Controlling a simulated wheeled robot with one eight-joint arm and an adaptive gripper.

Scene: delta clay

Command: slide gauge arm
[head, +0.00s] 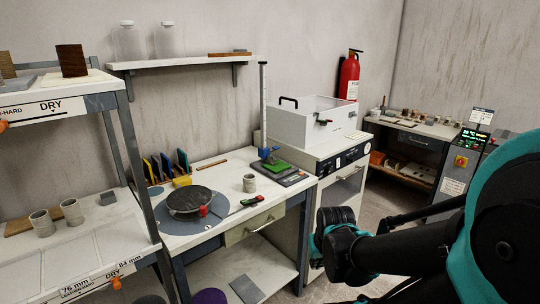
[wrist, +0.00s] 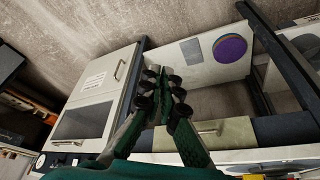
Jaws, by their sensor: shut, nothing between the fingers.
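The height gauge stands on the white workbench in the head view. It has a tall pale column (head: 263,100), a blue sliding arm (head: 268,155) low on it, and a dark base with a green block (head: 275,167). My gripper (wrist: 163,76) shows in the wrist view with its dark green fingers together and nothing between them. It points down in front of the bench, over the drawer and lower shelf area, apart from the gauge. The gauge is not clear in the wrist view. My fingertips are not clear in the head view.
A turntable with a dark disc (head: 190,198) and a small grey cup (head: 249,183) stand on the workbench (head: 225,172). A drawer (head: 255,225) is below. A white box-shaped machine (head: 310,122) on a cabinet stands right of the gauge. A shelf rack (head: 140,170) is at left.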

